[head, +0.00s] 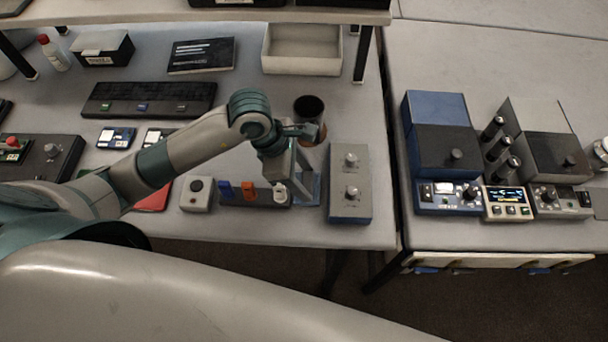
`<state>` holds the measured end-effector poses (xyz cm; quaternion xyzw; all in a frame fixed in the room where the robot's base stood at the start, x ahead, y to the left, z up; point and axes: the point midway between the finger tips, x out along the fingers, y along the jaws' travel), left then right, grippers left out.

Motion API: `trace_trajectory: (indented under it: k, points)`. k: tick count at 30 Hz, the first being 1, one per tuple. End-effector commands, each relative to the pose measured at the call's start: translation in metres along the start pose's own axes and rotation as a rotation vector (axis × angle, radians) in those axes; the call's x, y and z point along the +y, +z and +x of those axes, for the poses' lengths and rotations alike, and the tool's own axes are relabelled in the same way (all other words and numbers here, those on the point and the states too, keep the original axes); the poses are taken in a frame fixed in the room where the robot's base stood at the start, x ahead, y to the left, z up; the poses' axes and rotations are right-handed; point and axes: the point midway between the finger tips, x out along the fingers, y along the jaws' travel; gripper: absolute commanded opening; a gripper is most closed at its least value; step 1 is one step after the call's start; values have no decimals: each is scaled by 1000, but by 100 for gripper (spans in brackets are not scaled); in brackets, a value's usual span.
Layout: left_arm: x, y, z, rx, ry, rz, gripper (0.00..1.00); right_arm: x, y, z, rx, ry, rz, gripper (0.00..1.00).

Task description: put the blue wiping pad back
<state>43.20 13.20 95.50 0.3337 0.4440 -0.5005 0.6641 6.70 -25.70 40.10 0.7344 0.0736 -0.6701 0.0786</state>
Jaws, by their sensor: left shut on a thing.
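My left gripper (303,191) reaches down at the front middle of the left table, between a dark holder and a grey box with two knobs. It is shut on what looks like the blue wiping pad (314,188), a flat blue-grey piece low at the fingers. The fingers hide part of the pad, and I cannot tell whether it touches the table. My right gripper is not in view.
The grey two-knob box (350,205) stands close right of the gripper. A dark open cup (309,112) is just behind it. A small white box with a black knob (196,194) is left of the holder. A gap separates the right table (420,60).

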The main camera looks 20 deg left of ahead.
Motion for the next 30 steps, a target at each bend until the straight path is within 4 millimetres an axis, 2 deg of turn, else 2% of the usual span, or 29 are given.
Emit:
trace_trajectory:
  k: [5,6,8,23,30]
  points:
    - [0,-1,3,0,0,1,32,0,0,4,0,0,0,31]
    - [0,-1,2,0,0,0,60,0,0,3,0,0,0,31]
    - [0,-1,2,0,0,0,71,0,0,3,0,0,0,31]
    - [1,0,-3,-1,2,1,71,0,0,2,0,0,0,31]
    - [2,-1,-33,-1,6,3,71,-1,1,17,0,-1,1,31]
